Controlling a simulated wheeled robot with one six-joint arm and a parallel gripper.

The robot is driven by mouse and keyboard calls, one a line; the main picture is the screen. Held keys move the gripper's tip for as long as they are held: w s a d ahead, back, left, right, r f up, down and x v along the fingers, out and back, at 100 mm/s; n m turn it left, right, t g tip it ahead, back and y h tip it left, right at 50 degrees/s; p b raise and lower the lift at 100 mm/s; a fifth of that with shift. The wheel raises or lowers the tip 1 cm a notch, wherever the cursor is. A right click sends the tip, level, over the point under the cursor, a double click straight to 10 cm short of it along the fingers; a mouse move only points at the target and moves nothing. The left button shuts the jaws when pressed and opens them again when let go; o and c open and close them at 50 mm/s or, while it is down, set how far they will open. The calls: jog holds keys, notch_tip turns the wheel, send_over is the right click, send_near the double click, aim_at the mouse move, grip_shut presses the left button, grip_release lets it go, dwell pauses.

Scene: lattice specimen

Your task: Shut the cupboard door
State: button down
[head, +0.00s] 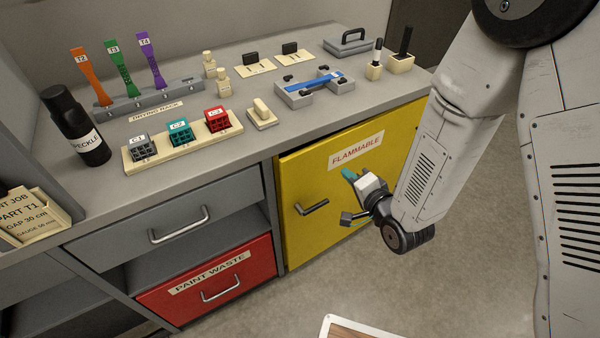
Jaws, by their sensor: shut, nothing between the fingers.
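The yellow cupboard door (310,240), labelled FLAMMABLE, is under the right part of the worktop. Its dark bar handle (312,208) is near its left edge. The door lies close to its frame, with a thin dark line along its top and left edges; I cannot tell whether it is fully shut or slightly ajar. My gripper (350,178) is shut and empty in front of the door, right of the handle and below the label. I cannot tell whether its tip touches the door. My gripper and arm hide the door's lower right part.
The grey worktop (215,150) above holds a drying rack (150,97), small coloured blocks and a black bottle (77,127). A red PAINT WASTE drawer (205,285) is left of the cupboard. A pale-rimmed board (350,328) shows at the bottom edge. The floor before the door looks clear.

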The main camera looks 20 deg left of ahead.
aim_at(294, 166)
jog(key=s+a+f+m+y, duration=0.25)
jog(key=s+f+y, duration=0.2)
jog(key=s, duration=0.35)
jog(key=shift+n+h, duration=0.25)
jog(key=shift+h, duration=0.1)
jog(key=x, duration=1.4)
jog(key=shift+w+r, duration=0.1)
jog(key=shift+w, duration=0.15)
